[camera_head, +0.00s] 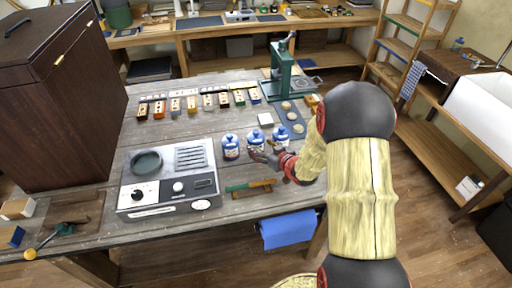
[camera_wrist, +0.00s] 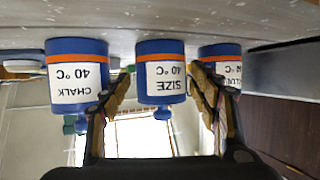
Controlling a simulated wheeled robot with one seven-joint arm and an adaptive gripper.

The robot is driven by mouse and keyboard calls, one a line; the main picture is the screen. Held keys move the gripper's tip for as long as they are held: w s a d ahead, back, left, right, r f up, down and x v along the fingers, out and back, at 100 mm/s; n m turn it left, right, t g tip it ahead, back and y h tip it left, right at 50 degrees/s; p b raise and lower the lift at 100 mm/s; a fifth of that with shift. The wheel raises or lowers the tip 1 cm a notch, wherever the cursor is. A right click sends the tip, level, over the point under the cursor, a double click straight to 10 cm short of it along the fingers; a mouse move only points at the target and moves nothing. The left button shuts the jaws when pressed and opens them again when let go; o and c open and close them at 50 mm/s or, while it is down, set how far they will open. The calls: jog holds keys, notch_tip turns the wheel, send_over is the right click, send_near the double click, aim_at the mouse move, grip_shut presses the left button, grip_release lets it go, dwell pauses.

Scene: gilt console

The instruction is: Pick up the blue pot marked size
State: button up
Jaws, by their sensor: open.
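Three blue pots with white labels and orange bands stand in a row on the bench. In the wrist view, which is upside down, the middle pot (camera_wrist: 161,72) reads SIZE 40 °C. The left pot (camera_wrist: 76,75) reads CHALK 40 °C. The right one (camera_wrist: 220,52) is partly hidden by a finger. In the head view the size pot (camera_head: 254,139) appears to be the middle one. My gripper (camera_head: 264,153) is open in front of the row. In the wrist view its fingers (camera_wrist: 159,88) appear on either side of the size pot; contact cannot be told.
A grey hot plate device (camera_head: 170,180) stands left of the pots. A green-handled tool (camera_head: 250,187) lies in front. A green press (camera_head: 282,75) stands behind. A dark cabinet (camera_head: 62,95) fills the left end. Bare bench lies between the pots and coloured blocks.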

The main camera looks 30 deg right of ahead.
jog(key=x, duration=0.4)
jog(key=shift+b, duration=0.4)
jog(key=shift+c, duration=1.4)
jog(key=shift+r, duration=0.15)
jog(key=c, duration=1.1)
